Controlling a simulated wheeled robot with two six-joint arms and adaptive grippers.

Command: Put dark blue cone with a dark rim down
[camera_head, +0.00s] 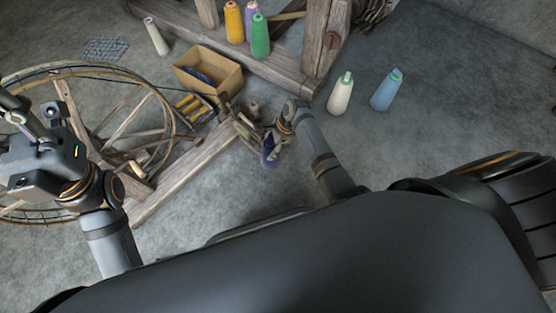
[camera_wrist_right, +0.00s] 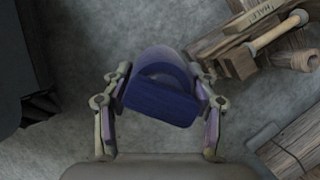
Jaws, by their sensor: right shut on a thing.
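The dark blue cone (camera_wrist_right: 162,100) sits between the two fingers of my right gripper (camera_wrist_right: 160,80) in the right wrist view, with concrete floor behind it. My right gripper (camera_head: 274,143) is shut on it. In the head view the cone (camera_head: 268,152) shows small, partly hidden by the gripper, beside the wooden beam. I cannot tell whether it touches the floor. Its dark rim is not clear. My left gripper (camera_head: 22,112) is at the far left over the spinning wheel, and its fingers are not clear enough to read.
A spoked wheel (camera_head: 62,70) and its wooden beam (camera_head: 185,170) lie left. A cardboard box (camera_head: 222,78) stands behind. Floor right of my arm is clear.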

